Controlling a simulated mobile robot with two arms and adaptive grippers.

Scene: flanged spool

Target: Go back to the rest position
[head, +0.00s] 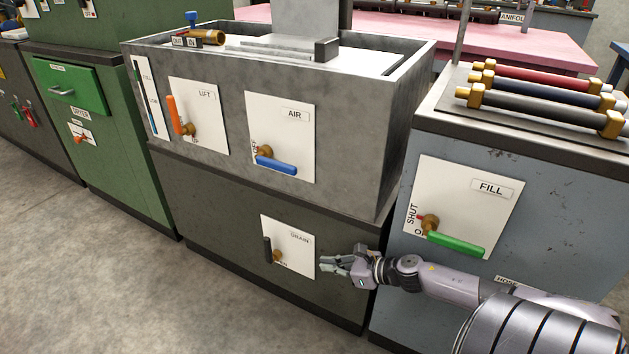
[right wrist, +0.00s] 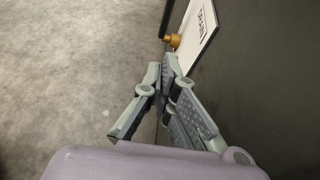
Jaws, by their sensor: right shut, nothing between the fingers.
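My right gripper (head: 327,264) is in front of the lower dark cabinet, just right of the white DRAIN plate (head: 299,238). It is shut and empty, apart from the black DRAIN handle (head: 267,248), which points up. In the right wrist view the shut fingers (right wrist: 168,72) point toward the brass valve part (right wrist: 174,40) and the plate (right wrist: 197,30). My left gripper is not in view.
The grey tank (head: 350,130) carries an orange LIFT handle (head: 174,115) and a blue AIR handle (head: 276,166). The blue-grey cabinet (head: 540,260) on the right has a green FILL handle (head: 455,244). Concrete floor (head: 90,270) is clear at the left.

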